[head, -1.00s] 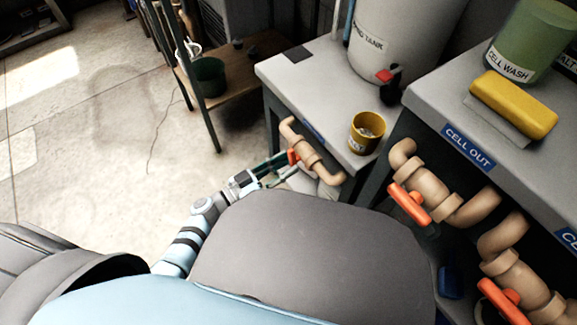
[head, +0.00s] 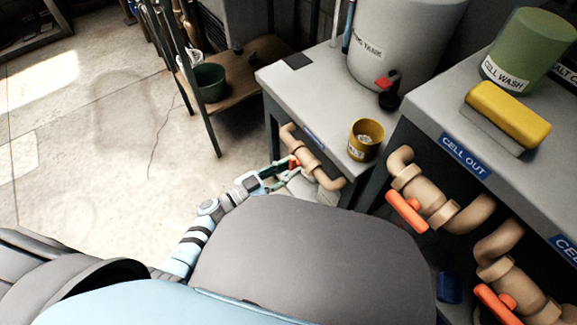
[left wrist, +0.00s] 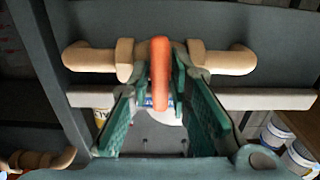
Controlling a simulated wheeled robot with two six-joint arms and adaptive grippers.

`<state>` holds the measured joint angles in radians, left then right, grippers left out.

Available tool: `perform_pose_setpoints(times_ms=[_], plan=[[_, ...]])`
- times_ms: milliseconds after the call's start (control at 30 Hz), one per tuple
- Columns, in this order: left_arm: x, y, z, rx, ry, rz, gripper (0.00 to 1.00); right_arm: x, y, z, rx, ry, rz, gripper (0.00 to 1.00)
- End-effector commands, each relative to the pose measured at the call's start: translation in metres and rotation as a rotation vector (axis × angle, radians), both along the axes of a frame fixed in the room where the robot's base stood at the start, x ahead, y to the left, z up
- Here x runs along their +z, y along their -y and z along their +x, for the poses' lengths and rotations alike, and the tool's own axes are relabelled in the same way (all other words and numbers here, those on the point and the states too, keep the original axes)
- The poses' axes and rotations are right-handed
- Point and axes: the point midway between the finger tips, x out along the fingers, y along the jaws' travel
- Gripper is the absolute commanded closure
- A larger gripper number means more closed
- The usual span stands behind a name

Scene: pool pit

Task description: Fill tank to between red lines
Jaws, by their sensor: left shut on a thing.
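A large pale tank (head: 408,50), its label partly cut off but ending in "TANK", stands on the grey bench at the top of the head view. No red lines show on it. Below the bench front is a tan pipe (head: 326,179) with an orange valve handle (head: 294,164). My left gripper (head: 281,172) is at this handle. In the left wrist view, the green fingers of my left gripper (left wrist: 161,88) are on either side of the upright orange handle (left wrist: 161,66), shut on it. My right gripper is not in view.
A yellow cup (head: 366,140) stands near the front of the grey bench (head: 312,88). To the right, the "CELL OUT" bench has pipes with orange handles (head: 407,210), a green container (head: 525,50) and a yellow block (head: 508,112). A green pot (head: 209,83) is on a shelf.

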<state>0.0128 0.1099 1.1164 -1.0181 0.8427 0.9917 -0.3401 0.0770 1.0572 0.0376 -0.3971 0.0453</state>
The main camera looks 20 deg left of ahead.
Motion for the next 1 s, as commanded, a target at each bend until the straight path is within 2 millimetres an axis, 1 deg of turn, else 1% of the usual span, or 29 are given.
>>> perform_pose_setpoints(times_ms=[100, 300, 333, 400, 667, 767, 867, 1000], plan=[[0.0, 0.0, 0.0, 0.0, 0.027, 0.035, 1.0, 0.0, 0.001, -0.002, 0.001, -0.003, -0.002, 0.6], [-0.001, 0.0, 0.0, 0.0, 0.027, 0.034, 1.0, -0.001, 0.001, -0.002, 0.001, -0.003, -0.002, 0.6], [-0.001, 0.0, 0.0, 0.0, 0.027, 0.034, 0.77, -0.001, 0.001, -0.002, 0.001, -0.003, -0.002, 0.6], [-0.001, 0.0, 0.0, 0.0, 0.026, 0.033, 0.67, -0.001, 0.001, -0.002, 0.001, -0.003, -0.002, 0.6], [-0.001, 0.0, 0.0, 0.0, 0.027, 0.032, 0.67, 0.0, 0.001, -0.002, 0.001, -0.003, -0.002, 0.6], [-0.001, -0.004, -0.005, 0.0, 0.026, 0.033, 0.67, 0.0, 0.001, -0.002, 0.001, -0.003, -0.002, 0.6], [-0.001, -0.015, -0.019, -0.001, 0.025, 0.034, 0.67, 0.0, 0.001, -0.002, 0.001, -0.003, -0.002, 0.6], [-0.002, -0.04, -0.049, -0.001, 0.023, 0.037, 0.67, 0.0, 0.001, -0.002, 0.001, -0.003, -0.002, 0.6]])
